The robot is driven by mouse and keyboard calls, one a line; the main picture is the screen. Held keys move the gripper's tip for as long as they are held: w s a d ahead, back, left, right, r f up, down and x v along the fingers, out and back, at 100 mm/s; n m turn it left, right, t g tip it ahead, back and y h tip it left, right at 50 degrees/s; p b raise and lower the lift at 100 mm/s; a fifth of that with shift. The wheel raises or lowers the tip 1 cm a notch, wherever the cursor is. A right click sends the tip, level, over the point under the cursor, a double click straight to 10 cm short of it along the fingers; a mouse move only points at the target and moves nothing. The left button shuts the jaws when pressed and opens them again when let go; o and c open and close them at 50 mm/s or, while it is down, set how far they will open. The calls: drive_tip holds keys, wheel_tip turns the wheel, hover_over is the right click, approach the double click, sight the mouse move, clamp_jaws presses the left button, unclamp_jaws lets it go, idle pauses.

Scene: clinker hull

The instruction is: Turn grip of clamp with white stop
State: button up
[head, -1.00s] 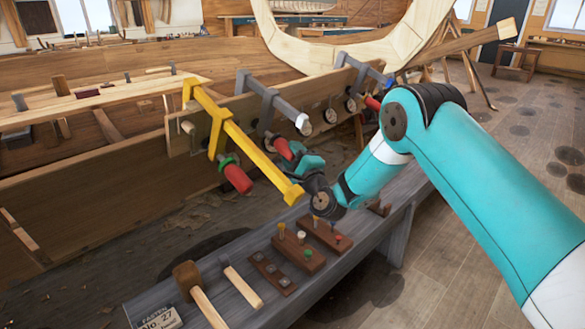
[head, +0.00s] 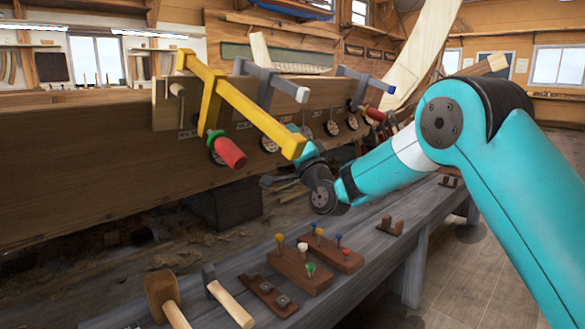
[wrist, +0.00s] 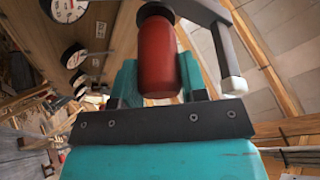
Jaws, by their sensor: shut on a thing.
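The clamp with the white stop (head: 268,82) is a grey clamp on the plank, between the yellow clamp and the blue-stopped one. Its white stop (head: 302,95) shows at the bar's end in the head view, and also at the right of the wrist view (wrist: 234,86). My gripper (wrist: 158,80) is shut on its red grip (wrist: 157,50), one teal finger on either side. In the head view my gripper (head: 305,150) is partly behind the yellow bar, and the held grip is hidden there.
The yellow clamp (head: 240,102), with its red grip (head: 230,152) and green collar, crosses close in front of my gripper. A blue-stopped clamp (head: 366,81) is to the right. Round dials (head: 332,128) line the plank. The bench below holds mallets and peg blocks (head: 300,272).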

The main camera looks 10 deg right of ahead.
drive_tip(key=n+b, duration=0.2)
drive_tip(key=b, duration=0.1)
drive_tip(key=shift+f+y, duration=0.25)
drive_tip(key=shift+y, duration=0.15)
drive_tip(key=shift+r+n+b, duration=0.15)
drive_tip(key=shift+n+b, duration=0.35)
drive_tip(key=shift+b, duration=0.25)
drive_tip(key=shift+r+y, duration=0.2)
drive_tip(key=shift+y, duration=0.1)
drive_tip(key=o, duration=0.9)
drive_tip(key=shift+b+v, duration=7.4)
drive_tip(key=shift+v, duration=1.4)
drive_tip(key=shift+a, duration=0.1)
